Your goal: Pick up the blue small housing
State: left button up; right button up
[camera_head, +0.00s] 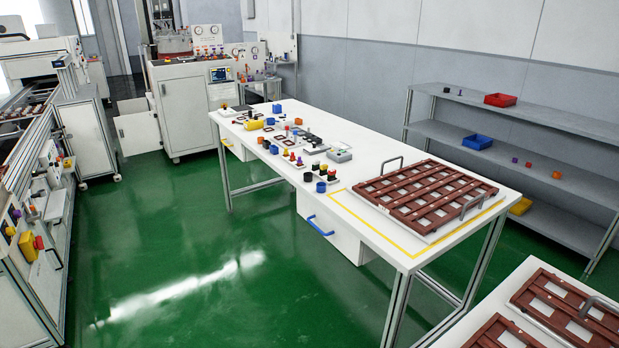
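Several small blue parts lie on the long white table (370,158). A blue block (277,108) stands toward its far end. A blue piece (274,149) lies near the left edge at mid-table. Neither of my grippers is in view.
A brown slatted tray (427,192) with metal handles covers the table's near end, inside a yellow outline. A grey shelf (520,150) holds a red bin (499,100) and a blue bin (477,142). The green floor (200,250) left of the table is clear.

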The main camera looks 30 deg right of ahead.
aim_at(321, 188)
jog(key=i+z, duration=0.25)
jog(key=i, duration=0.4)
jog(key=i+j+z, duration=0.3)
jog(key=i, duration=0.35)
